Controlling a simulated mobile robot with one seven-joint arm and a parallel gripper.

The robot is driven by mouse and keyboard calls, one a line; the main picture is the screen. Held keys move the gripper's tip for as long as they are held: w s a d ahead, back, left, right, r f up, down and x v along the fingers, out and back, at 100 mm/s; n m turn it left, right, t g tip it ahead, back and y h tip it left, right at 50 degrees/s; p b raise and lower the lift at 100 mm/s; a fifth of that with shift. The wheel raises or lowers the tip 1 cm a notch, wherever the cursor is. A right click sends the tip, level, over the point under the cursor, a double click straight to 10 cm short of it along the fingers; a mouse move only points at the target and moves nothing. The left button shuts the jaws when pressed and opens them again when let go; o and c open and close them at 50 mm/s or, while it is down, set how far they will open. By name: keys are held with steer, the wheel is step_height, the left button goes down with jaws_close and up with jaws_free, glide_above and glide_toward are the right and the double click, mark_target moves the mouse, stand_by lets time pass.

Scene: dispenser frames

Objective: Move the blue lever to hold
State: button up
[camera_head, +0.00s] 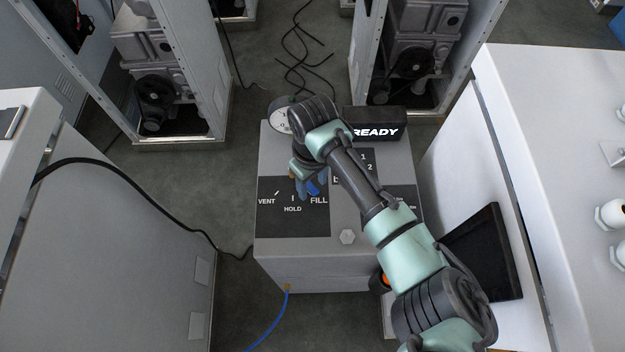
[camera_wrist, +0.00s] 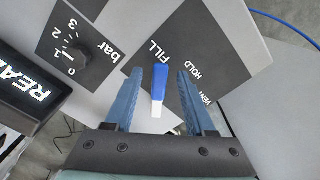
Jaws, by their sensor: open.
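The blue lever (camera_wrist: 159,82) has a white end and sits on a dark panel (camera_wrist: 215,48) labelled VENT, HOLD and FILL. In the wrist view it lies beside the FILL word, away from HOLD. In the head view a small blue part (camera_head: 315,187) shows just above FILL, partly hidden by my gripper. My gripper (camera_wrist: 159,72) is open. Its two blue fingers stand on either side of the lever, with a visible gap on both sides. In the head view my gripper (camera_head: 304,183) is over the panel, and the arm hides part of the box top.
White cabinets stand left and right. A blue hose (camera_head: 268,333) leaves the box's front.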

jaws_close()
stand_by(0.3)
stand_by(1.2)
